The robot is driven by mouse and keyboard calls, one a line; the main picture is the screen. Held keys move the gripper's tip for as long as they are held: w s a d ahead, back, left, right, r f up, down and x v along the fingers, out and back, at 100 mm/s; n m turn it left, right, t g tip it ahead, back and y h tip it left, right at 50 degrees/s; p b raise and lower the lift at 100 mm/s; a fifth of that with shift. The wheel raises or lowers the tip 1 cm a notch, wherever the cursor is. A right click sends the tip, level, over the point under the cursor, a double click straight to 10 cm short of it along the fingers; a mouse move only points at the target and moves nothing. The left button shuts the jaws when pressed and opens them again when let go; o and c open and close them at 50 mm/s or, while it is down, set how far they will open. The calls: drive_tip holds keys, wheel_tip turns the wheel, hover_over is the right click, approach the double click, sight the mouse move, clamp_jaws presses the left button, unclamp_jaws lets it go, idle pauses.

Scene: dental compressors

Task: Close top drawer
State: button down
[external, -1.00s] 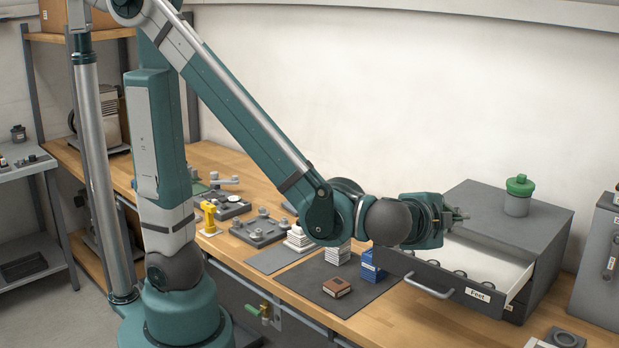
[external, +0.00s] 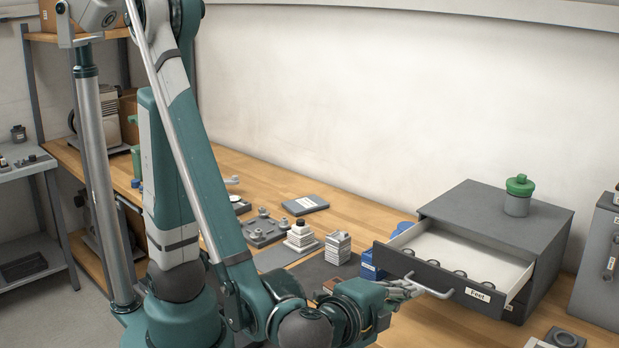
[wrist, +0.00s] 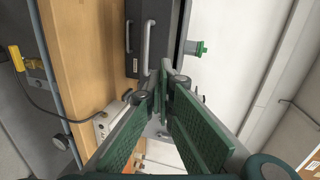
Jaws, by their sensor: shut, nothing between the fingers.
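The grey drawer cabinet (external: 500,215) stands on the right of the bench with its top drawer (external: 440,279) pulled out. The drawer has a dark front, a white label, a silver bar handle (external: 432,289) and several round grey items inside. My gripper (external: 414,289) is shut and empty, with its fingertips in front of the drawer front, close to the left part of the handle. I cannot tell whether they touch. In the wrist view, the shut fingertips (wrist: 166,72) point toward the dark drawer fronts and a bar handle (wrist: 149,42).
A green-lidded jar (external: 518,196) stands on the cabinet top. Blue boxes (external: 371,266), stacked white blocks (external: 338,247) and grey fixtures (external: 262,230) lie left of the drawer. Another grey unit (external: 598,260) stands at the right edge.

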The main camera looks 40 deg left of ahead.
sight(460, 266)
drive_tip(key=s+a+f, duration=0.1)
drive_tip(key=s+f, duration=0.1)
drive_tip(key=s, duration=0.3)
drive_tip(key=shift+s+a+m+b, duration=0.25)
drive_tip(key=shift+s+m+b, duration=0.1)
drive_tip(key=shift+m, duration=0.05)
drive_tip(key=shift+w, duration=0.1)
drive_tip(key=shift+r+b+x, duration=0.15)
drive_tip(key=shift+b+x, duration=0.55)
drive_tip(key=shift+x, duration=2.7)
drive_tip(key=shift+r+b+x, duration=0.1)
drive_tip(key=shift+b+x, duration=0.55)
drive_tip(key=shift+x, duration=2.8)
drive_tip(key=shift+w, duration=0.1)
drive_tip(key=shift+w, duration=0.1)
drive_tip(key=r+x, duration=0.1)
drive_tip(key=x, duration=0.5)
drive_tip(key=r+x, duration=0.2)
drive_tip(key=x, duration=0.5)
drive_tip(key=w+r+b+x, duration=0.1)
drive_tip(key=r+x, duration=0.1)
drive_tip(key=x, duration=0.5)
drive_tip(key=shift+w+d, duration=0.15)
drive_tip(key=p+v, duration=0.2)
drive_tip(key=v, duration=1.2)
drive_tip(key=shift+f, duration=0.25)
